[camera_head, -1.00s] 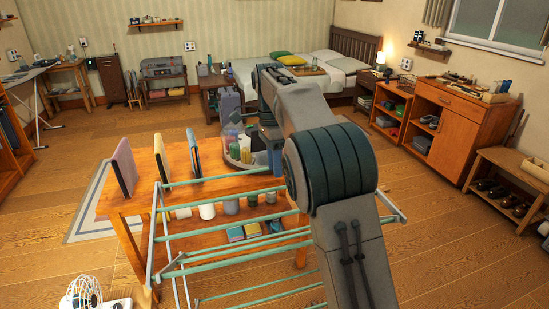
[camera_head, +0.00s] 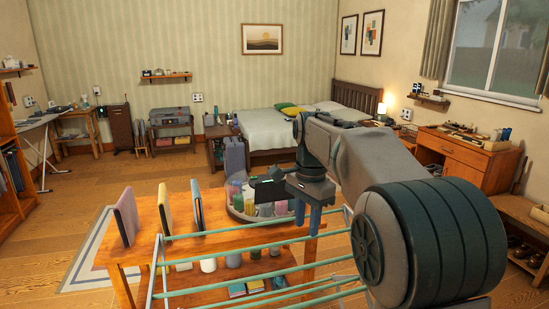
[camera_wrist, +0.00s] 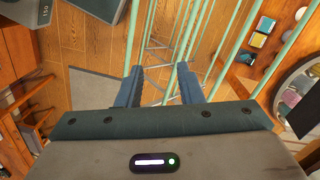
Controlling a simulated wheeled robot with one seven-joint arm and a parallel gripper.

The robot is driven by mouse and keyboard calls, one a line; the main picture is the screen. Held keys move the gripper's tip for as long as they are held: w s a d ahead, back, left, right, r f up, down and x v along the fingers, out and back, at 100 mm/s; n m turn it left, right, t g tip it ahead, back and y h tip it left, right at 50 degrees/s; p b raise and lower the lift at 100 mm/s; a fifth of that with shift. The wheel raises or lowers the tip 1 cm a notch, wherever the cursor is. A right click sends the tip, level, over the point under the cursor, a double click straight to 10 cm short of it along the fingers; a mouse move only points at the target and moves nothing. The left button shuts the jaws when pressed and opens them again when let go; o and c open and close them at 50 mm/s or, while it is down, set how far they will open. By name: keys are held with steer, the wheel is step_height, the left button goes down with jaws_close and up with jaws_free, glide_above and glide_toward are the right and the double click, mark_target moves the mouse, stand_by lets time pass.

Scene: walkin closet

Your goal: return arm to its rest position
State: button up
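My arm reaches forward from the lower right of the head view. My gripper (camera_head: 307,216) hangs pointing down near the right end of the wooden table. In the wrist view my gripper (camera_wrist: 158,82) has two blue fingers set apart with nothing between them. Below them the wrist view shows the green rails of a drying rack (camera_wrist: 185,40) and the wooden floor.
The green-railed drying rack (camera_head: 245,231) stands in front of the wooden table (camera_head: 178,253). On the table are upright books (camera_head: 126,216) and a round tray (camera_head: 232,211) of bottles. A wooden cabinet (camera_head: 455,165) stands at right. Open floor lies at left.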

steer(key=s+d+f+n+t, duration=0.1)
steer(key=s+d+f+n, duration=0.1)
steer(key=s, duration=0.6)
steer(key=s+d+f+n+t, duration=0.2)
steer(key=s+d+f+n, duration=0.1)
steer(key=s, duration=0.4)
steer(key=s+d+f+n+t, duration=0.1)
steer(key=s+d+f+n, duration=0.1)
steer(key=s+f+n, duration=0.2)
steer(key=s+n, duration=0.2)
steer(key=s, duration=0.2)
steer(key=shift+s+d, duration=0.25)
steer(key=shift+s, duration=0.05)
steer(key=shift+a, duration=0.15)
